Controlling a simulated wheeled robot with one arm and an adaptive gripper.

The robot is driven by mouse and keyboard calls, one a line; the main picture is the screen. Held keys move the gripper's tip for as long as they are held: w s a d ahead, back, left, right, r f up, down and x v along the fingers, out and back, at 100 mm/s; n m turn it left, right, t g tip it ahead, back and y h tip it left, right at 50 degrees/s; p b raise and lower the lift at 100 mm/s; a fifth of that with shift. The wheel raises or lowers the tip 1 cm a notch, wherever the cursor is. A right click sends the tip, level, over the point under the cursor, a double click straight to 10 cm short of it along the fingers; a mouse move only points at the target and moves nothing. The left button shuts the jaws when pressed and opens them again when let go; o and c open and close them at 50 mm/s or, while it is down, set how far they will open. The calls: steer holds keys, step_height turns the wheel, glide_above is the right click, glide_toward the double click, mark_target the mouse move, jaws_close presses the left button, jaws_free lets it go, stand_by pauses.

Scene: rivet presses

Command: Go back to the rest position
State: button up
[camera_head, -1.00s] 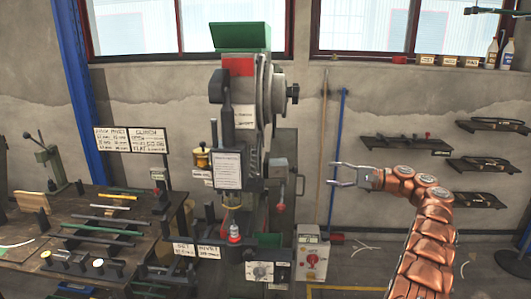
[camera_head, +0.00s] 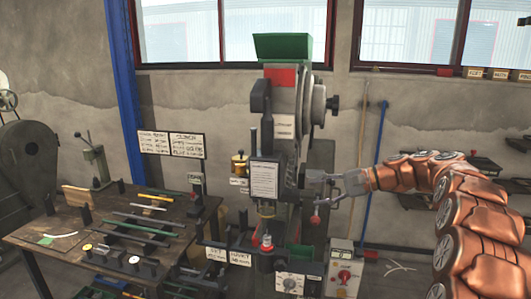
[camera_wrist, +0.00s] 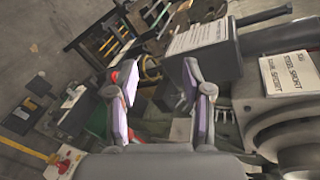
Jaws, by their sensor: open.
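My gripper (camera_head: 314,188) is at the end of my copper-coloured arm, in front of the right side of the rivet press (camera_head: 284,130). The gripper is open and nothing shows between its fingers. In the wrist view the two fingers (camera_wrist: 163,100) stand apart, with the press body close beyond and to the right. A white notice plate (camera_wrist: 200,42) on the press is just past the right fingertip. In the head view the fingertips overlap the press's side; whether they touch it I cannot tell.
A workbench (camera_head: 60,225) with several rods and fixtures stands at left. A control box with a red knob (camera_head: 342,276) is below my gripper. A blue pole (camera_head: 374,170) leans on the wall behind the arm. Dark wall shelves (camera_head: 485,165) are partly hidden by my arm.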

steer(key=s+a+f+n+g+h, duration=0.2)
steer(key=s+a+f+h, duration=0.15)
steer(key=s, duration=0.85)
steer(key=s+a+f+n+g+h, duration=0.2)
steer(key=s+a, duration=0.2)
steer(key=s, duration=0.7)
steer(key=s+d+f+n+h, duration=0.2)
steer(key=s+d+f+h, duration=0.2)
steer(key=s, duration=0.9)
steer(key=s+d+f+n+g+h, duration=0.1)
steer(key=s+d+f+h, duration=0.3)
steer(key=s, duration=0.9)
steer(key=shift+d+f+n, duration=0.35)
steer(key=shift+d+n, duration=0.25)
steer(key=shift+d, duration=0.6)
steer(key=shift+c, duration=0.8)
steer(key=shift+a, duration=0.1)
